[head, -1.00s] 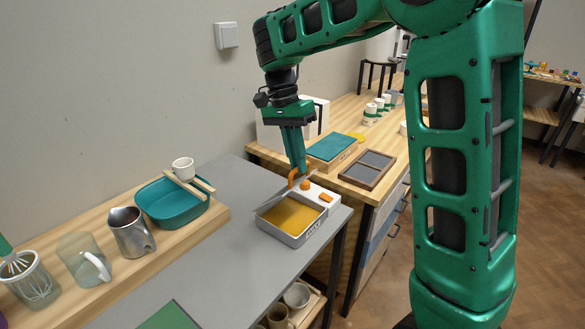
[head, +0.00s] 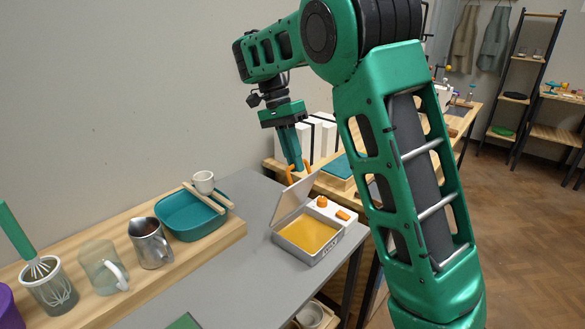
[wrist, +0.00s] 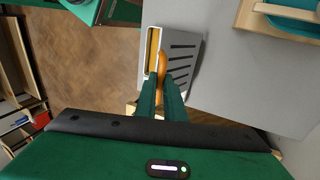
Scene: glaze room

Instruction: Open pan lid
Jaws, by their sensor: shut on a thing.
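The pan (head: 338,248) is a pale grey box with a yellow inside and orange knobs, standing on the grey table. Its grey lid (head: 296,200) is tilted steeply up from the back edge, and the yellow inside shows. The lid has an orange handle (head: 290,174). My gripper (head: 299,168) is shut on this handle, above and behind the pan. In the wrist view, the fingers (wrist: 163,88) close on the orange handle (wrist: 161,64). The slotted lid (wrist: 184,58) lies beside a strip of the pan (wrist: 144,60).
White boxes (head: 318,137) stand behind.

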